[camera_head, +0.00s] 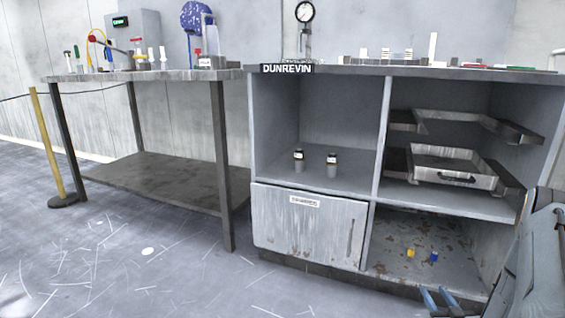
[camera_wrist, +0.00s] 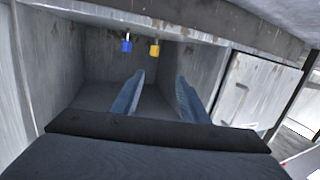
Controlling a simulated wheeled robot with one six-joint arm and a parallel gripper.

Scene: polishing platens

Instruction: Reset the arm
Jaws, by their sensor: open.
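My gripper (camera_head: 436,291) is at the bottom right of the head view, in front of the open lower right compartment (camera_head: 395,252) of the grey cabinet. Its two blue fingers stand apart with nothing between them, as the wrist view (camera_wrist: 160,82) also shows. A small yellow item (camera_head: 411,252) and a small blue item (camera_head: 434,257) stand on the stained compartment floor, beyond the fingertips and apart from them. The wrist view looks upside down and shows the blue item (camera_wrist: 127,44) left of the yellow item (camera_wrist: 154,48). My arm hides part of the cabinet's right side.
A closed drawer front (camera_head: 308,226) lies left of that compartment. Above are a metal tray (camera_head: 455,168) on rails and two small dark-capped bottles (camera_head: 299,160). A side table (camera_head: 150,76) holds tools. A yellow post (camera_head: 46,140) stands far left. The left floor is open.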

